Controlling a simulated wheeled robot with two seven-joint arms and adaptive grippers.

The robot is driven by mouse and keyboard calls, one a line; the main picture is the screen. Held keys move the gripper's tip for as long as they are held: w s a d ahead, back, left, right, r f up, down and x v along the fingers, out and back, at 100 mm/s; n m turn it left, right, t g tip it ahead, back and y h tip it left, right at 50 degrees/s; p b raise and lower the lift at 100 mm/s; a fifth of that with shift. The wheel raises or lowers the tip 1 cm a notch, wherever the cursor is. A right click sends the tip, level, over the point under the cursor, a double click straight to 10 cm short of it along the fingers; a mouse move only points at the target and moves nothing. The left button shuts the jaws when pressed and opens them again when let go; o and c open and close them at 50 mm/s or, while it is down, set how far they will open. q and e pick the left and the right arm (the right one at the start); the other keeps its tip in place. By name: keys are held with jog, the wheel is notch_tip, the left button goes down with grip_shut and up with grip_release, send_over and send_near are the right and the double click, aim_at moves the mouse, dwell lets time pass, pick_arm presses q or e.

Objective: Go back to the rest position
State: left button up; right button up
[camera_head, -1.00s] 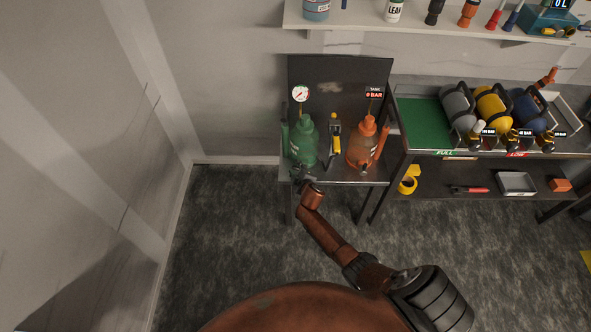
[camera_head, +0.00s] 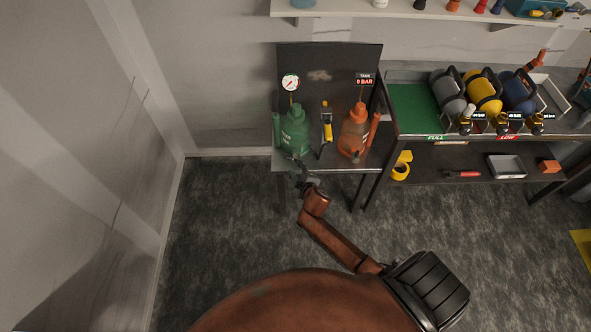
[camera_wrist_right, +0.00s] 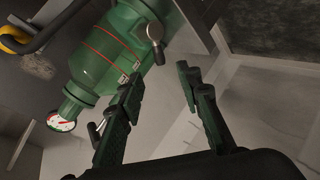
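My right gripper (camera_head: 300,172) is at the front edge of the small bench, just in front of the green bottle (camera_head: 295,132). In the right wrist view its two fingers (camera_wrist_right: 160,90) are spread apart with nothing between them. The green bottle (camera_wrist_right: 115,45) is close beyond the fingers there, with a small lever valve on its side and a gauge at its neck. My left gripper does not show in either view.
An orange bottle (camera_head: 355,133) stands right of the green one, with a yellow-and-black tool (camera_head: 326,122) between them. A workbench (camera_head: 415,108) to the right holds grey, yellow and blue cylinders. A shelf (camera_head: 420,14) runs above. The floor (camera_head: 220,230) at left is clear.

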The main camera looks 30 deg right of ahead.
jog(key=shift+s+r, duration=0.1)
dwell(0.5)
jog(key=s+f+m+g+y, duration=0.1)
jog(key=s+f+m+g, duration=0.15)
jog(key=s+f, duration=1.1)
jog(key=s+f+m+g+y, duration=0.1)
jog(key=s+f+g, duration=0.2)
jog(key=s+f, duration=1)
jog(key=s+a+f+m+g, duration=0.1)
jog(key=s+f, duration=0.4)
jog(key=s, duration=0.7)
jog(key=s+a+f+m+g+p, duration=0.1)
jog(key=s+f+g, duration=0.2)
jog(key=s, duration=0.9)
jog(key=s+a+f+m+g, duration=0.1)
jog(key=s+a+f+g, duration=0.1)
jog(key=s+f, duration=0.7)
jog(key=s, duration=0.3)
jog(key=shift+m+y, duration=0.35)
jog(key=shift+y, duration=0.05)
